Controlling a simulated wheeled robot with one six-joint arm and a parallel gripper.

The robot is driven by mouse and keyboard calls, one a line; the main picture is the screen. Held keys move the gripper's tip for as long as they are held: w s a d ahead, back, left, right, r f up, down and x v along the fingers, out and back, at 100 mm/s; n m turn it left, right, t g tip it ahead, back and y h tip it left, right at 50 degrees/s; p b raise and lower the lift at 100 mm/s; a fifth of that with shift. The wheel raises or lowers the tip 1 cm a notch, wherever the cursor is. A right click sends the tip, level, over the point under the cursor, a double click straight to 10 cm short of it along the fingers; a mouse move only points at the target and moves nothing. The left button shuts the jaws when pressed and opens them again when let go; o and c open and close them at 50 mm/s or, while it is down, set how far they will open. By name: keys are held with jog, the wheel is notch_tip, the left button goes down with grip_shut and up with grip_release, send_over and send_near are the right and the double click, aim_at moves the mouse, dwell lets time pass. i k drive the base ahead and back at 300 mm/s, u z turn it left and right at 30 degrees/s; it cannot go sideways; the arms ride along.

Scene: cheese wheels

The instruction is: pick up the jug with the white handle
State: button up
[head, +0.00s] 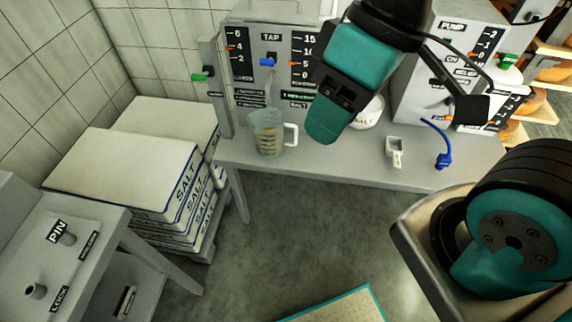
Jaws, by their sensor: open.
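The jug (267,132) is clear, with markings on its side and a white handle (292,135) on its right. It stands upright on the grey bench (330,172), near the front left. My gripper (327,124), teal and black, comes down from the top of the head view, tilted toward the lower left. Its tip appears to the right of the jug's handle in the picture, with a visible gap between them. It is open and empty. The space between its fingers is mostly hidden from this angle.
A white tub (369,113) is partly hidden behind my gripper. A small white scoop (395,150) and a blue hooked tool (442,158) lie to the right. A tap panel (270,50) and pump panel (450,60) stand behind. Stacked salt sacks (120,165) are left of the bench.

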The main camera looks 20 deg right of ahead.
aim_at(267, 125)
jog(key=z, duration=0.8)
jog(key=i, duration=0.8)
jog(key=u, duration=0.45)
